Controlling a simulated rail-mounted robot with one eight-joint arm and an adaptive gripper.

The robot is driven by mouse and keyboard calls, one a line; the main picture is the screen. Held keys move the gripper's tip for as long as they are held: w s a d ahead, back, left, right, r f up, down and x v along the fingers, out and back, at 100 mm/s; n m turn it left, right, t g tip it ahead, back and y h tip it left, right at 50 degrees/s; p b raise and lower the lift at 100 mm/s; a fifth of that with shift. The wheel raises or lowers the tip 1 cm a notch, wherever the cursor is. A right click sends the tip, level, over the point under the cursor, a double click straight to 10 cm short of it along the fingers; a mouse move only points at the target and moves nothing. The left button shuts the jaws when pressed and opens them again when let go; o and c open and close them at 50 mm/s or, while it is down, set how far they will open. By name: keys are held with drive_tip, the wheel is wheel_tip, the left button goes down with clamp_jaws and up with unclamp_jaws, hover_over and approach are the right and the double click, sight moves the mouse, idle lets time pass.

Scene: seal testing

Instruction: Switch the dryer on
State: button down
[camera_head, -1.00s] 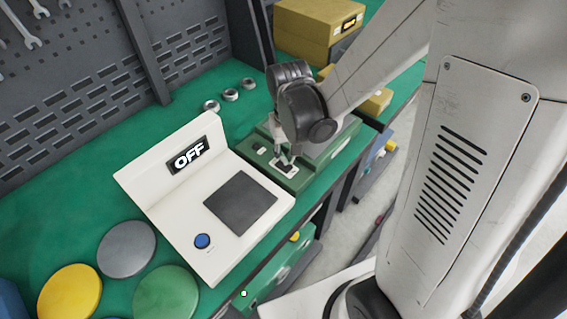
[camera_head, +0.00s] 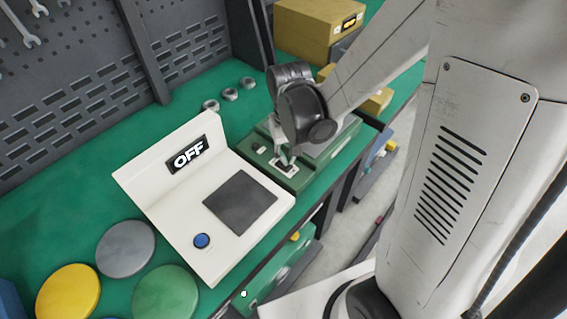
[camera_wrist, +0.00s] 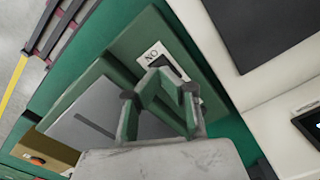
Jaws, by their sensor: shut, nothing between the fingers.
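The dryer appears to be the green box (camera_head: 292,180) at the bench's right edge, with a grey top section behind. Its white switch plate (camera_head: 288,170) carries a dark rocker. In the wrist view the plate (camera_wrist: 150,54) shows ON lettering, upside down, with the rocker partly hidden by my fingers. My gripper (camera_head: 284,160) is shut and empty, pointing down at the plate. In the wrist view my gripper (camera_wrist: 160,82) overlaps the rocker; I cannot tell whether it touches.
A white device (camera_head: 170,205) beside the green box has an OFF display (camera_head: 189,154), a dark square pad (camera_head: 240,202) and a blue button (camera_head: 201,241). Several coloured discs lie front left. Metal rings (camera_head: 230,95) and a yellow box (camera_head: 315,30) are behind.

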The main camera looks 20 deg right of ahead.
drive_tip(key=shift+f+b, duration=0.9)
drive_tip(key=shift+f, duration=0.15)
idle(0.5)
drive_tip(key=shift+r+p, duration=2.35)
drive_tip(key=shift+r, duration=1.15)
drive_tip(key=shift+r, duration=0.1)
drive_tip(key=shift+r, duration=0.4)
drive_tip(key=s+r+t, duration=0.3)
drive_tip(key=s+r, duration=0.1)
drive_tip(key=r, duration=0.4)
drive_tip(key=s+r+t, duration=0.4)
drive_tip(key=s+r, duration=0.1)
drive_tip(key=r, duration=0.2)
drive_tip(key=shift+r+n, duration=0.3)
drive_tip(key=shift+r, duration=0.1)
